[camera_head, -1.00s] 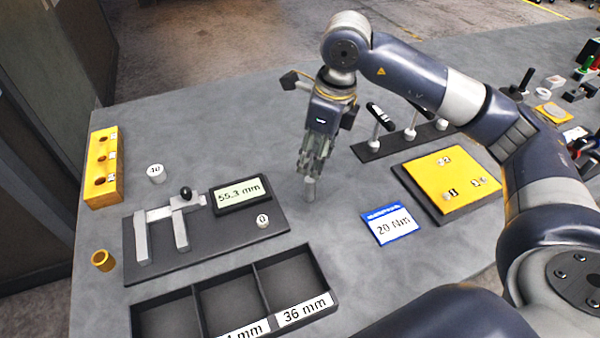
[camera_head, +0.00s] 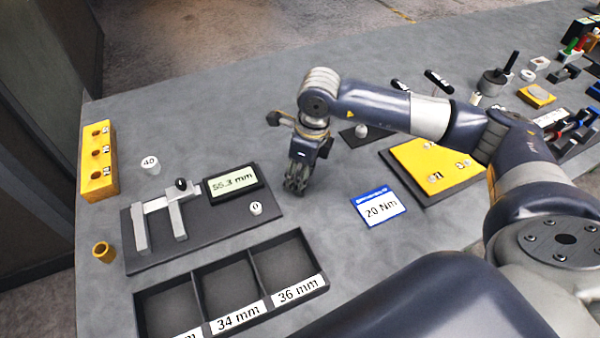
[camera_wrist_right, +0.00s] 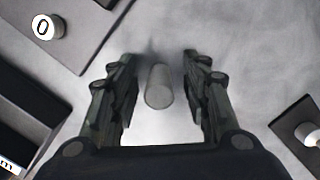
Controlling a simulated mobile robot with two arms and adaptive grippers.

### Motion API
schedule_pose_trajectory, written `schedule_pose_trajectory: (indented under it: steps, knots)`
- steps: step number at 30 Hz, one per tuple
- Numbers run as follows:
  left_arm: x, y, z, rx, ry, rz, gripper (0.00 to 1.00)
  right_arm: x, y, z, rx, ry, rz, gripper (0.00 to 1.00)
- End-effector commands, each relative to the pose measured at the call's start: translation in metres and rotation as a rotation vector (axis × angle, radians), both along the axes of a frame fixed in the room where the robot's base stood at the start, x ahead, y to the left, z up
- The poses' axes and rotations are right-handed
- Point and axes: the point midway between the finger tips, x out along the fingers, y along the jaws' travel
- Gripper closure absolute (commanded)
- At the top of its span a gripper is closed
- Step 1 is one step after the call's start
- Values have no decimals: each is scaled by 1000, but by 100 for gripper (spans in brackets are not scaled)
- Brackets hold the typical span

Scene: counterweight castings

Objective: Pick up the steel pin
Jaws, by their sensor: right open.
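The steel pin (camera_wrist_right: 158,88) shows in the right wrist view as a light grey cylinder, its round end facing the camera. It stands between the two open fingers of my right gripper (camera_wrist_right: 157,85), with a gap visible on each side. In the head view my right gripper (camera_head: 297,184) points down at the table, right of the caliper display, and hides the pin there. My left gripper is not in view.
Left of the gripper is a caliper fixture (camera_head: 165,220) with a 55.3 mm display (camera_head: 233,184). In front is a black sorting tray (camera_head: 250,262). A blue-edged 20 Nm card (camera_head: 378,208) and a yellow plate (camera_head: 430,165) lie to the right. A yellow block (camera_head: 97,165) stands far left.

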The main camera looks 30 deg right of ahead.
Motion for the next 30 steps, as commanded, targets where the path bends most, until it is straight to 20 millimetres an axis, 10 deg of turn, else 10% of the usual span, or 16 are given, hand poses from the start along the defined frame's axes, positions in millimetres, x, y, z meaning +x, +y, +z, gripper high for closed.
schedule_pose_trajectory:
  steps: [7,20,30]
  knots:
    - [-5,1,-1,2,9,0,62,0,0,0,0,0,0,100]
    - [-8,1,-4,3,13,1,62,2,0,9,2,-5,0,100]
    - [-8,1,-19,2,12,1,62,2,0,73,1,-7,0,100]
